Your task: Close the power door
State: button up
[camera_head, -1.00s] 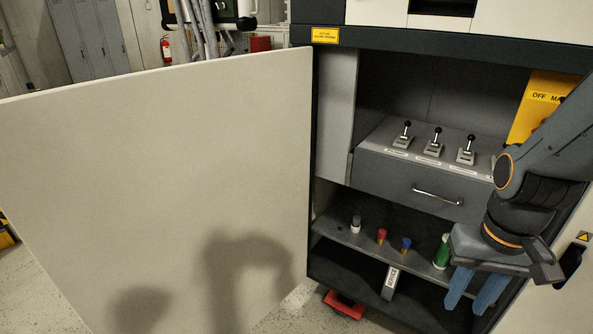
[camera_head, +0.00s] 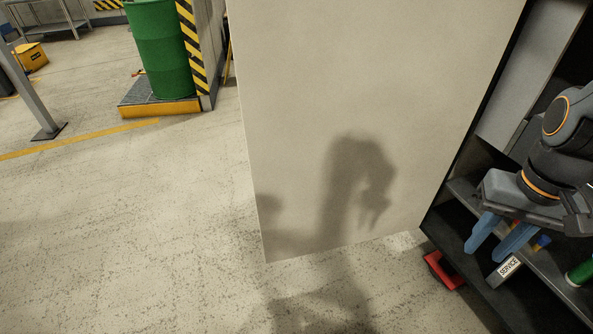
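The power door (camera_head: 330,90) is a large plain beige panel standing open in the middle of the view. It joins the dark cabinet frame (camera_head: 468,145) along its right edge, and its free edge is at the left. The shadow of my arm falls on it. My gripper (camera_head: 490,237) is at the right, in front of the cabinet's lower shelves. Its two blue fingers point down and are apart with nothing between them. It is well to the right of the door's free edge and does not touch the door. The door's top is cut off.
A green drum (camera_head: 160,50) stands on a yellow-edged platform (camera_head: 160,107) at back left, beside a striped post (camera_head: 192,45). A red object (camera_head: 443,270) is on the floor by the cabinet. A SERVICE box (camera_head: 505,271) and green bottle (camera_head: 582,272) are right. Left floor is clear.

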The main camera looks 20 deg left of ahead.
aim_at(356, 114)
jog(key=u, duration=2.35)
jog(key=i, duration=3.55)
jog(key=z, duration=5)
jog(key=i, duration=0.1)
jog(key=u, duration=0.55)
